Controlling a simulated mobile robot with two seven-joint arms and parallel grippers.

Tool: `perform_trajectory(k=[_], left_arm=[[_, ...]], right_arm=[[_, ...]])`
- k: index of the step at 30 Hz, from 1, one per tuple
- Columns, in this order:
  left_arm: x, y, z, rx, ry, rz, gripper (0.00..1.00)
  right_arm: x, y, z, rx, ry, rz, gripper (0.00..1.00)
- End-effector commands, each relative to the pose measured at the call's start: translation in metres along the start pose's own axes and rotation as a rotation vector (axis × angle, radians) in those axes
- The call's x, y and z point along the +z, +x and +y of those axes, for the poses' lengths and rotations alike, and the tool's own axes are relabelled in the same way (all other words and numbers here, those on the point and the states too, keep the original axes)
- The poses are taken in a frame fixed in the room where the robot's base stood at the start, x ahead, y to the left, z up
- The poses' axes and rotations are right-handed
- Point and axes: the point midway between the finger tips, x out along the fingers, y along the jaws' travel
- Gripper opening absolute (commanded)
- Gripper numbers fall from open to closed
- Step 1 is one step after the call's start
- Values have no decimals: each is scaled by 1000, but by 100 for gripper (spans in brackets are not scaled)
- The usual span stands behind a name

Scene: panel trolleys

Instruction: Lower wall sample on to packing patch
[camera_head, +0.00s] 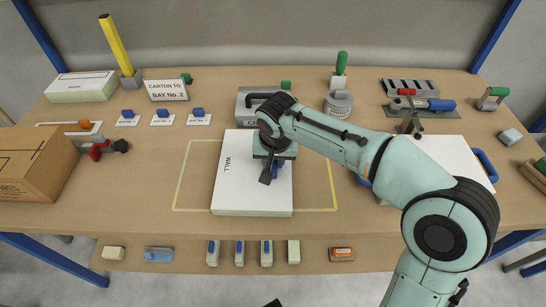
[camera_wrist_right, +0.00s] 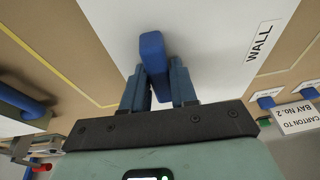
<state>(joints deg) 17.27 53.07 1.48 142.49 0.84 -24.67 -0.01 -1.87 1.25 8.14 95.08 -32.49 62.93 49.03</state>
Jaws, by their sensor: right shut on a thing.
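The wall sample (camera_head: 228,185) is a white slab marked WALL, lying flat side up within the left and right lines of the packing patch, a yellow outline (camera_head: 318,209) on the table. Its front edge overlaps the front yellow line in the head view; I cannot tell whether it touches the table. My right gripper (camera_head: 273,165) is over its middle, shut on its blue handle. The wrist view shows the blue handle (camera_wrist_right: 153,55) between the fingers (camera_wrist_right: 158,88) and the white face (camera_wrist_right: 210,35) beyond. My left gripper is not identifiable in view.
A grey case (camera_head: 245,112) stands close behind the slab. Another white panel (camera_head: 455,153) with a blue handle lies to the right, partly behind my arm. A cardboard carton (camera_head: 35,165) stands at left. Several small blocks line the front shelf. Bare table shows left of the slab.

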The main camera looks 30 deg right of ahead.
Motion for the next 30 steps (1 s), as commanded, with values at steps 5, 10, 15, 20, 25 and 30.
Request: perform_trajectory(k=[5,10,15,20,25,30], left_arm=[[0,0,0,0,0,0,58],[0,0,0,0,0,0,58],[-5,-3,2,4,2,17,58],[0,-8,3,2,2,6,58],[4,-16,4,-1,0,-6,58],[8,-22,5,-4,-1,-18,58]], right_arm=[[0,0,0,-1,0,2,57],[0,1,0,2,0,-2,57],[0,0,0,2,0,-2,57],[0,-30,-1,-2,0,2,57],[-1,-71,-1,-4,0,3,57],[-1,-106,0,-4,0,4,57]])
